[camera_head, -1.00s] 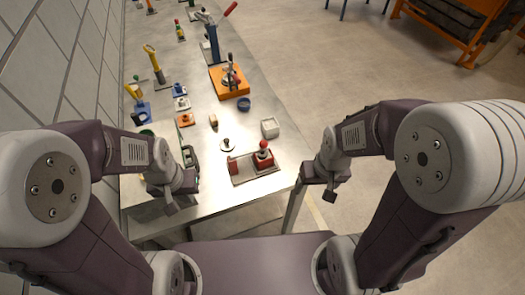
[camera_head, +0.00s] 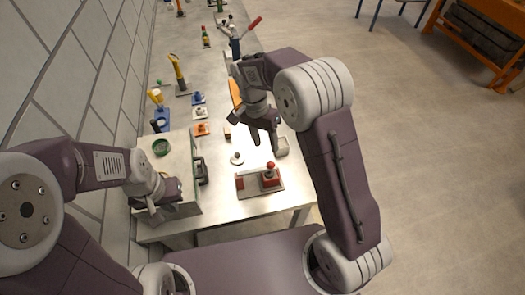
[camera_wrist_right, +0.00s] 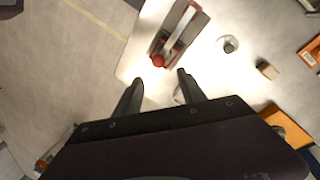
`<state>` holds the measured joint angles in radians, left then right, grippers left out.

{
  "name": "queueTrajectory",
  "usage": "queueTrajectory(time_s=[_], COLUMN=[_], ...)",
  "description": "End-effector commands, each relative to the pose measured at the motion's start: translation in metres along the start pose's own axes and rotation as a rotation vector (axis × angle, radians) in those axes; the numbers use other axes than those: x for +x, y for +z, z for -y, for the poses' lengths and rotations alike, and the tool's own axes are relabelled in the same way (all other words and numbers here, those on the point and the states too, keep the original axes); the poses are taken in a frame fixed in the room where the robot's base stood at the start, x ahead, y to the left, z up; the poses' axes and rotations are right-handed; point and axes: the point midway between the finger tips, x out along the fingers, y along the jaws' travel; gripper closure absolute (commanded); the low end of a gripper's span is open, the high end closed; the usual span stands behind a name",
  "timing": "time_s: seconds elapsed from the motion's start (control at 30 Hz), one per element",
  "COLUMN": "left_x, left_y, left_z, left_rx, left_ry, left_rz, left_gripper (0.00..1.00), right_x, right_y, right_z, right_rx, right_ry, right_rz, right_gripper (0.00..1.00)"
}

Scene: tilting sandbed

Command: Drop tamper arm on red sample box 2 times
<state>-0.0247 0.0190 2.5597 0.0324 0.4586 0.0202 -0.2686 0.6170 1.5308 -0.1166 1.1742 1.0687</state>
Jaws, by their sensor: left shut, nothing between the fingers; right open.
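The tamper (camera_head: 258,190) is a grey plate near the front of the table. A red block (camera_head: 240,184) stands at its left end, and a pale arm runs right to a red ball knob (camera_head: 271,166). The knob sits above a red block (camera_head: 270,179), likely the sample box; whether they touch is unclear. In the right wrist view the knob (camera_wrist_right: 158,61) lies just beyond my fingertips. My right gripper (camera_head: 264,139) is open and empty, above the table behind the tamper; it also shows in the wrist view (camera_wrist_right: 160,78). My left gripper (camera_head: 150,212) is shut and empty at left.
A pale case (camera_head: 175,168) with a dark handle stands left of the tamper. A knobbed disc (camera_head: 237,159) lies behind the tamper. Several coloured fixtures line the table further back.

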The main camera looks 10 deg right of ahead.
Motion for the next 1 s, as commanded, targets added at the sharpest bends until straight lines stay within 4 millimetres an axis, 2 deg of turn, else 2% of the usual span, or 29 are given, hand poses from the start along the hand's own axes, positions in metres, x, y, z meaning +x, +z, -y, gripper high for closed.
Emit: queueTrajectory(time_s=[0.17,0.5,0.6,0.73,0.93,0.97,1.0], left_x=[-0.002,-0.018,-0.021,-0.022,-0.021,-0.021,-0.021], left_y=[0.0,-0.002,-0.002,-0.002,-0.002,-0.002,-0.002], left_z=[0.0,0.0,0.0,0.0,0.0,0.0,0.0], left_rx=[0.0,0.0,0.0,0.0,0.0,0.0,0.0], left_ry=[0.0,0.0,0.0,0.0,0.0,0.0,0.0], left_rz=[0.001,0.0,0.0,0.0,0.0,0.0,0.0], left_gripper=[1.0,1.0,1.0,1.0,1.0,1.0,1.0], right_x=[0.004,0.068,0.081,0.089,0.089,0.089,0.089], right_y=[0.001,0.002,0.001,0.001,0.001,0.001,0.001], right_z=[0.001,0.0,0.0,0.001,0.002,0.001,0.001], right_rx=[-0.005,-0.006,-0.005,-0.005,-0.005,-0.005,-0.005], right_ry=[-0.003,-0.002,-0.003,-0.005,-0.006,-0.006,-0.006], right_rz=[-0.002,0.0,-0.001,-0.003,-0.003,-0.003,-0.003], right_gripper=[0.52,0.52,0.52,0.52,0.52,0.58,0.69])
